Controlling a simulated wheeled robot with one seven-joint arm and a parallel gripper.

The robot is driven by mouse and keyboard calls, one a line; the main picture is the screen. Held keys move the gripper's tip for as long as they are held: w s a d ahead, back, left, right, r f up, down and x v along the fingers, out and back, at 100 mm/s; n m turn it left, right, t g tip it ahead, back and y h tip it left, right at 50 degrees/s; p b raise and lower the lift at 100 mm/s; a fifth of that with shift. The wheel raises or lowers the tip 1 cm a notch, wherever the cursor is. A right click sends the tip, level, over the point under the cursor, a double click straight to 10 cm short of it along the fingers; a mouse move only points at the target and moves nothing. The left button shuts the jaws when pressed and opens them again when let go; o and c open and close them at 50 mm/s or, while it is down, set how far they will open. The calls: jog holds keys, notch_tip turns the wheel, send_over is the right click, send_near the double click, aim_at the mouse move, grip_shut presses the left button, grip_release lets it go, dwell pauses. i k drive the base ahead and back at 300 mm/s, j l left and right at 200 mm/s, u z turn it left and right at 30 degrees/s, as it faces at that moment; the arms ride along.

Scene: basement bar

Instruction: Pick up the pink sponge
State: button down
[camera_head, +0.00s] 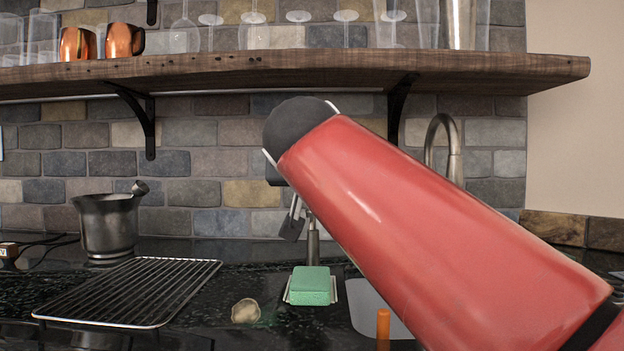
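No pink sponge shows in the head view. A green sponge (310,284) lies on a small pale dish (334,298) on the black counter, left of the sink. My gripper (292,228) is partly in view above and behind the green sponge. My red arm hides much of it, and its opening cannot be made out. I see nothing clearly held in it.
A wire rack (130,292) and a metal pot (108,228) are at the left. A small beige lump (245,311) lies on the counter (235,270). An orange cylinder (383,324) stands by the sink (362,306). A wooden shelf (300,70) with glassware hangs above.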

aim_at(309, 286)
jog(key=k, duration=1)
